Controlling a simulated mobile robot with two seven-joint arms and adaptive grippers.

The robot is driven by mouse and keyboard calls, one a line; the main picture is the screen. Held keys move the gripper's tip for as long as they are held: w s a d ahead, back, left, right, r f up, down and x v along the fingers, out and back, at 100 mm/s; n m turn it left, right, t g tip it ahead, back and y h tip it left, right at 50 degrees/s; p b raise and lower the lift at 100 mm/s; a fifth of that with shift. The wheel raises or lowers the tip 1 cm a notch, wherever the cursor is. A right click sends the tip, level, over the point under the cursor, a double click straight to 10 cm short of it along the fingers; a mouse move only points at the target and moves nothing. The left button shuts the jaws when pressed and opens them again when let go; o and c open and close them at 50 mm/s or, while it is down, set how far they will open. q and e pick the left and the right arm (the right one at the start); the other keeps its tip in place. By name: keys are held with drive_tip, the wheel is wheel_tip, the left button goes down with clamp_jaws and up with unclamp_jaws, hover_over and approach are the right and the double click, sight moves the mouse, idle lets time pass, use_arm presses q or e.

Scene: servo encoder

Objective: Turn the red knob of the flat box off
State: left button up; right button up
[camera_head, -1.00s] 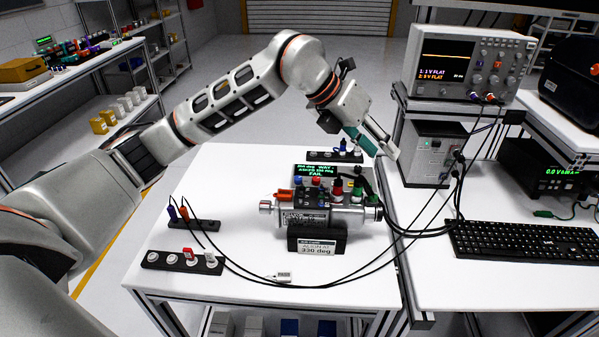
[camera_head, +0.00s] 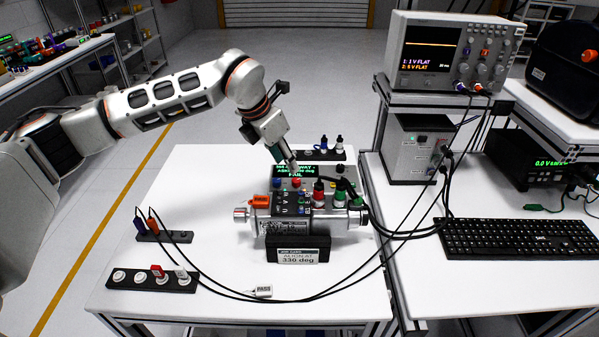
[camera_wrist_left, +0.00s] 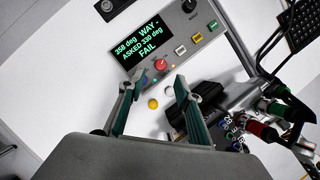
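The flat box (camera_head: 336,182) lies behind the metal cylinder on the white table, with a lit green-text display. In the left wrist view, the box (camera_wrist_left: 204,50) reads "358 deg WAY", "ASKED 330 deg" and "FAIL". Its red knob (camera_wrist_left: 161,65) sits below the display; it also shows in the head view (camera_head: 297,183). My left gripper (camera_head: 291,166) is over the box, pointing down. In the wrist view its fingers (camera_wrist_left: 156,82) are apart with nothing between them, and the knob is just beyond the tips. My right gripper is out of view.
A metal cylinder (camera_head: 338,222) with coloured terminals and cables stands in front of the box. A "330 deg" sign (camera_head: 298,257) stands before it. Black strips with caps (camera_head: 152,278) lie at left. An oscilloscope (camera_head: 450,55) and keyboard (camera_head: 520,238) are at right.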

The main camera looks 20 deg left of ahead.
sight(296, 180)
use_arm(q)
drive_tip(key=shift+x, duration=3.85)
drive_tip(key=shift+s, duration=0.1)
clamp_jaws()
